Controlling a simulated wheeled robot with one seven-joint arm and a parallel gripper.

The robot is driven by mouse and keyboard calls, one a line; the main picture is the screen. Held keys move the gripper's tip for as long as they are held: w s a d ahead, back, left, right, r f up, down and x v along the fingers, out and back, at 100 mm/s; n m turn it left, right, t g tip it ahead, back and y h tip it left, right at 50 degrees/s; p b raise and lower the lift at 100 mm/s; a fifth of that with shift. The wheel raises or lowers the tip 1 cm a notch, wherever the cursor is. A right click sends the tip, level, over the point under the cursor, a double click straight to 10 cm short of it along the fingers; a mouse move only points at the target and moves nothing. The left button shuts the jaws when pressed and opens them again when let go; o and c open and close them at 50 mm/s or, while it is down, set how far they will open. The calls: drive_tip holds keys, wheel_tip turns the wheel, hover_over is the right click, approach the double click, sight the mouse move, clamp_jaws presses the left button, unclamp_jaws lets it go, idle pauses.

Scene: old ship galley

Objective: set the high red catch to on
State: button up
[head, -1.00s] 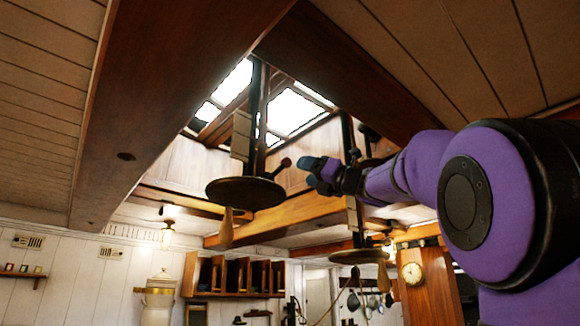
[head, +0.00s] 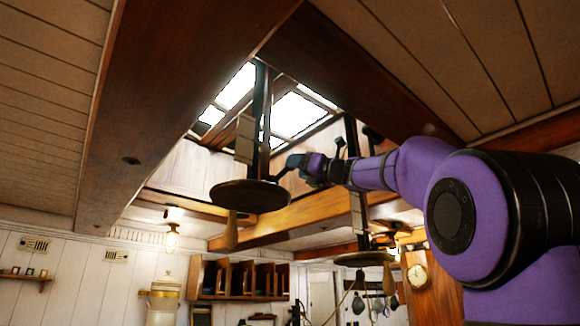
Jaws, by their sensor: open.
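A small dark lever (head: 279,175), which looks like the catch, rises at a slant beside the round dark disc (head: 250,195) under the skylight. Its knob end is hidden by or lost against my gripper, and its red colour does not show clearly. My gripper (head: 294,161) is open, reaching in from the right with its fingertips at the lever's upper end. I cannot tell whether they touch it or are only in front of it. The on or off setting cannot be read from here.
A dark vertical post (head: 262,115) rises from the disc to the skylight (head: 295,113). A wooden pin (head: 231,232) hangs below the disc. Heavy wooden beams (head: 190,85) frame the opening.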

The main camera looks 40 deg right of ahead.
drive_tip(key=shift+x, duration=1.85)
drive_tip(key=shift+c, duration=0.4)
clamp_jaws()
